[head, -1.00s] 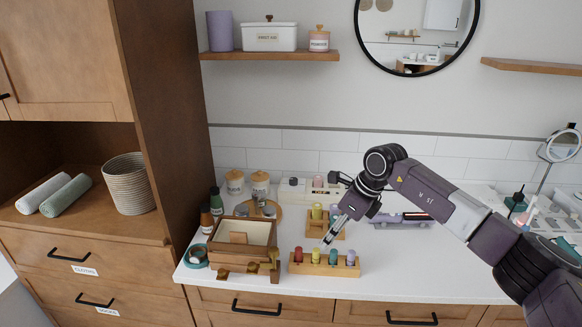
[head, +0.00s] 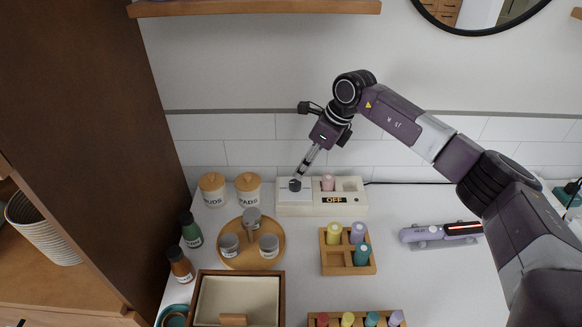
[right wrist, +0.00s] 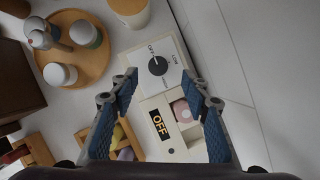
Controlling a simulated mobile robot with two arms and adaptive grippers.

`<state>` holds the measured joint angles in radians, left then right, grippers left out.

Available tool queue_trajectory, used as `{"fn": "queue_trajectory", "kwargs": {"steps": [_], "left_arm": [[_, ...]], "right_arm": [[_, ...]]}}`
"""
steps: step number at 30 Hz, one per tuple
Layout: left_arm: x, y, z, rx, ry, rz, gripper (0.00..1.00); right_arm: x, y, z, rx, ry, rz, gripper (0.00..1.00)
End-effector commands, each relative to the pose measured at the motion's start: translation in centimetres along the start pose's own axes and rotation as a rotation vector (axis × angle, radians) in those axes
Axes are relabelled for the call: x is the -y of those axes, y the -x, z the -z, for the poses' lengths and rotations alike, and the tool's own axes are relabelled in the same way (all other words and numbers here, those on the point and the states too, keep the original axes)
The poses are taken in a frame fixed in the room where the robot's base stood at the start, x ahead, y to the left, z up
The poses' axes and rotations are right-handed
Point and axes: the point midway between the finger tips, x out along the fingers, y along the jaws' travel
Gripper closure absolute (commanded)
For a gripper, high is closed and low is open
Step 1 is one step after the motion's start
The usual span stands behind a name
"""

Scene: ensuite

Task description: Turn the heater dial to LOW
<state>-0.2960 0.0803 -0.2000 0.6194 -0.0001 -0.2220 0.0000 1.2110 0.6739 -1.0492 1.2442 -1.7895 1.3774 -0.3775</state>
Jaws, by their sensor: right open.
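The heater (head: 350,209) is a cream box against the tiled wall, with a display reading OFF. Its round black dial (head: 295,184) is at the left end of its top; in the right wrist view the dial (right wrist: 157,66) has OFF and LOW printed around it, and its pale mark appears to point towards OFF. My right gripper (head: 299,174) is just above the dial. In the wrist view its two blue-padded fingers (right wrist: 160,77) are open on either side of the dial, with nothing held; contact cannot be told. My left gripper is not in view.
A pink bottle (head: 327,183) sits in the heater. Two white jars (head: 248,190) stand to its left, with a round wooden tray (head: 230,258) in front of them. A wooden rack (head: 330,263) of bottles is in front; a purple styling tool (head: 425,234) lies right.

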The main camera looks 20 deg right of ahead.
Motion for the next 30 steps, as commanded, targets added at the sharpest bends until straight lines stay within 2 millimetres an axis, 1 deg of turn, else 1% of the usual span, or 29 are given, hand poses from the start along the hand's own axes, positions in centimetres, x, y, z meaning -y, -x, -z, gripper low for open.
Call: {"fn": "queue_trajectory", "kwargs": {"steps": [1,4,9,12,15,21,25,26,30], "left_arm": [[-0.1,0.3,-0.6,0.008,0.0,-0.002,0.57],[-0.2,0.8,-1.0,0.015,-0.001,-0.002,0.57],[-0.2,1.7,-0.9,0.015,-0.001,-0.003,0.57],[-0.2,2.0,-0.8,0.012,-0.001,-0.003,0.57],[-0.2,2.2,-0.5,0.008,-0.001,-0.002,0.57],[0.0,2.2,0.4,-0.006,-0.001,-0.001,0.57],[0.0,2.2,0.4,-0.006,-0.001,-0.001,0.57],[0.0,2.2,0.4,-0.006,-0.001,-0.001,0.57],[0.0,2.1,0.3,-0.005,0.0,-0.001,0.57]], "right_arm": [[-0.1,-0.4,0.0,-0.003,0.0,-0.003,0.57],[-0.2,-1.8,0.0,-0.004,-0.001,-0.005,0.57],[-0.2,-4.6,0.0,-0.003,-0.001,-0.004,0.57],[-0.1,-6.0,-0.1,-0.002,-0.002,-0.004,0.57],[-0.1,-6.9,0.0,-0.003,-0.001,-0.002,0.57],[0.0,-7.5,0.0,-0.001,0.0,0.0,0.57],[0.0,-7.5,0.0,-0.001,0.0,0.0,0.57],[0.0,-7.5,0.0,-0.001,0.0,0.0,0.58],[0.0,-7.5,0.0,-0.001,0.0,0.0,0.74]]}}
